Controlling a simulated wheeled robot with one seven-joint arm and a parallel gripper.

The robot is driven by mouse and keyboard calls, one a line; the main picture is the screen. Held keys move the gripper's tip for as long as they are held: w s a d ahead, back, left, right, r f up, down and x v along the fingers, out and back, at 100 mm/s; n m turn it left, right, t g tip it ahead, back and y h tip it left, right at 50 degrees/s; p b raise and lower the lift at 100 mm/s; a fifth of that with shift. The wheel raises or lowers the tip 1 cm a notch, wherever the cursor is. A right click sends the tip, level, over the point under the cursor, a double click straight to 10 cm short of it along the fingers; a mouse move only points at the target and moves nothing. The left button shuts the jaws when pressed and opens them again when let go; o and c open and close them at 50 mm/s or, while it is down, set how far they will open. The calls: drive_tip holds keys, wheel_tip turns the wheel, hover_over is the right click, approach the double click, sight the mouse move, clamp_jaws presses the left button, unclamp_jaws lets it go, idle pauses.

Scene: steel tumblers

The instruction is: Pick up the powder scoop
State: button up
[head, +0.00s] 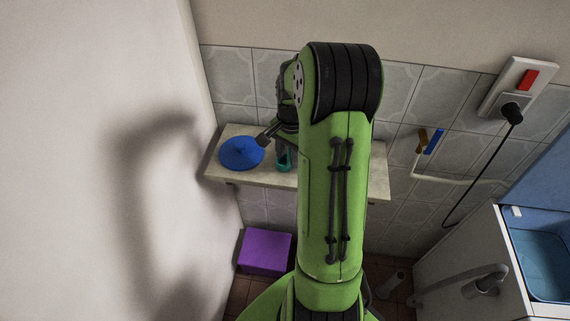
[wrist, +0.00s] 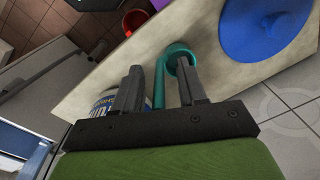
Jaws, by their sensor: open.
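The powder scoop looks like the teal piece (wrist: 160,88) in the wrist view, with a curved upper end and a straight part running down between my fingers. A bit of teal (head: 284,161) also shows on the shelf in the head view, beside my arm. My gripper (wrist: 160,84) is open, with one finger on each side of the teal straight part. The right finger overlaps the curved end in the picture; I cannot tell whether it touches. In the head view my arm hides most of this spot.
The shelf (head: 262,178) runs along the tiled wall. A blue conical lid-like object (head: 241,152) lies on its left end. A labelled can (wrist: 103,101) is partly hidden behind my left finger. A purple box (head: 265,251) and a red bucket (wrist: 136,19) are lower down.

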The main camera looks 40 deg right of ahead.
clamp_jaws()
idle(0.3)
wheel_tip(320, 180, up, 10)
drive_tip(key=shift+r+p, duration=0.1)
drive_tip(key=shift+p, duration=0.85)
drive_tip(key=c, duration=0.6)
unclamp_jaws()
clamp_jaws()
